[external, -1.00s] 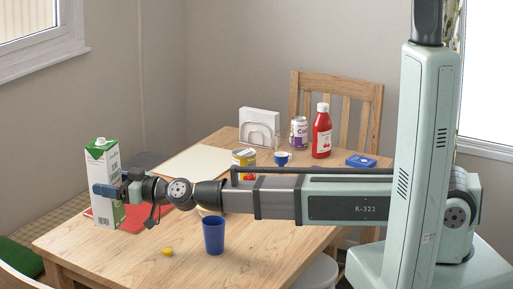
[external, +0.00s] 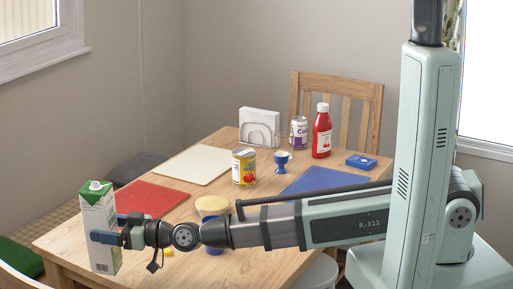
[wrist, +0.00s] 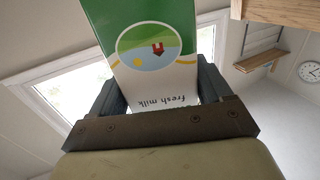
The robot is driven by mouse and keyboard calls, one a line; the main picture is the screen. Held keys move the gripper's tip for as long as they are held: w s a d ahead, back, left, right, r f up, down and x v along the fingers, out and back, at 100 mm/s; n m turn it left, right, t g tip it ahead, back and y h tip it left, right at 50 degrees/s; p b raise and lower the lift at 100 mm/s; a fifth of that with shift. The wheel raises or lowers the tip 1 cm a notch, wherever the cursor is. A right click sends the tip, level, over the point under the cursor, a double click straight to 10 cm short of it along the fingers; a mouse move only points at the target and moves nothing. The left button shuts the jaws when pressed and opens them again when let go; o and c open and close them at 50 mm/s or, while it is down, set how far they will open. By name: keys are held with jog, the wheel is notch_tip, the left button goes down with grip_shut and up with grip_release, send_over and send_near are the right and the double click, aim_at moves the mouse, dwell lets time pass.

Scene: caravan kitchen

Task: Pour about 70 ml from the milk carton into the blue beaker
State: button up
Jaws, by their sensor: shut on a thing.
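The milk carton (external: 101,226) is white and green with a green cap, and stands slightly tilted at the table's near left edge in the external view. My gripper (external: 104,229) is shut on its sides. In the wrist view the carton (wrist: 152,45) fills the space between the fingers (wrist: 160,95), its "fresh milk" label upside down. The blue beaker (external: 211,245) stands on the table behind my arm, to the right of the carton. The arm hides most of the beaker, and its contents are not visible.
A red mat (external: 152,198), a cream mat (external: 192,165) and a blue mat (external: 315,180) lie on the table (external: 75,232). A yellow tin (external: 244,168), blue egg cup (external: 282,162), ketchup bottle (external: 322,132), purple-labelled can (external: 299,133) and napkin holder (external: 259,128) stand further back.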

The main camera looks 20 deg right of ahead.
jog(key=w+d+m+t+h, duration=0.3)
jog(key=d+m+t+h, duration=0.2)
jog(key=d, duration=0.4)
jog(key=w+d+f+m+t+h, duration=0.1)
jog(key=w+d+m+t+h, duration=0.2)
jog(key=d, duration=0.7)
jog(key=shift+m+t+h, duration=1.1)
jog(key=shift+m+h, duration=0.3)
jog(key=shift+h, duration=0.9)
jog(key=shift+a+m, duration=0.1)
jog(key=shift+m, duration=0.3)
